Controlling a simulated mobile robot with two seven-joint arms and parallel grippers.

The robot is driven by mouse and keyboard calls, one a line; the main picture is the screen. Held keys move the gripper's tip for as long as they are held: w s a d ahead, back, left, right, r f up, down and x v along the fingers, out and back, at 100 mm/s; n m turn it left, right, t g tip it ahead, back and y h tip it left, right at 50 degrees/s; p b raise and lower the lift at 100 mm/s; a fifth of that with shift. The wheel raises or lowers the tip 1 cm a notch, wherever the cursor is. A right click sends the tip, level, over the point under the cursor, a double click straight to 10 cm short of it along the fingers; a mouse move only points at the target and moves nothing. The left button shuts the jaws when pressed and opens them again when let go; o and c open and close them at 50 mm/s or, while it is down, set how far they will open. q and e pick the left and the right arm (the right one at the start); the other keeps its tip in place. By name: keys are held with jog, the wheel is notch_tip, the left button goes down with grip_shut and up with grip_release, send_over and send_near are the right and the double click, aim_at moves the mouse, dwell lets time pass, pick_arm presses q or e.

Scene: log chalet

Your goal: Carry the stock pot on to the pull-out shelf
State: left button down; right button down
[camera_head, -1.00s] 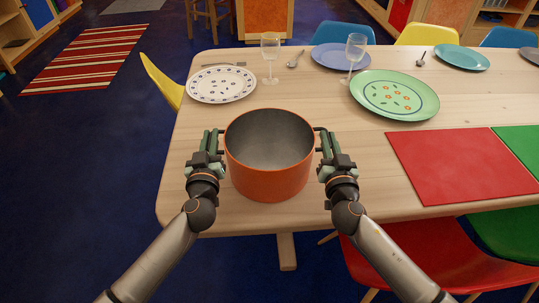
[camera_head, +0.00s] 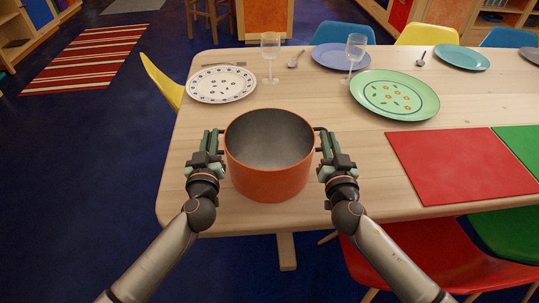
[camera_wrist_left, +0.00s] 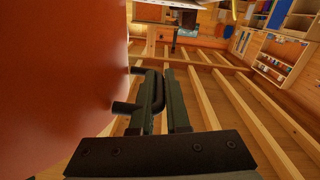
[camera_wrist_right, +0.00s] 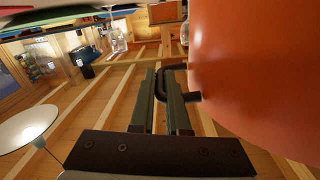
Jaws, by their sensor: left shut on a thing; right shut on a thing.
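The stock pot (camera_head: 268,172) is orange outside and grey inside, upright and open-topped. In the head view it is at the near end of the wooden table, between my two grippers. I cannot tell whether its base touches the table. My left gripper (camera_head: 212,142) is shut on the pot's left handle, a dark loop that shows in the left wrist view (camera_wrist_left: 152,92). My right gripper (camera_head: 327,144) is shut on the right handle, which shows in the right wrist view (camera_wrist_right: 168,80). The pot wall fills one side of each wrist view. I do not make out a pull-out shelf.
The table (camera_head: 300,215) holds a white patterned plate (camera_head: 221,85), a green plate (camera_head: 394,95), two glasses and a red mat (camera_head: 462,167). A red chair (camera_head: 430,265) stands at the near right. Blue floor is open at the left.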

pick_arm(q)
jog(key=shift+f, duration=0.1)
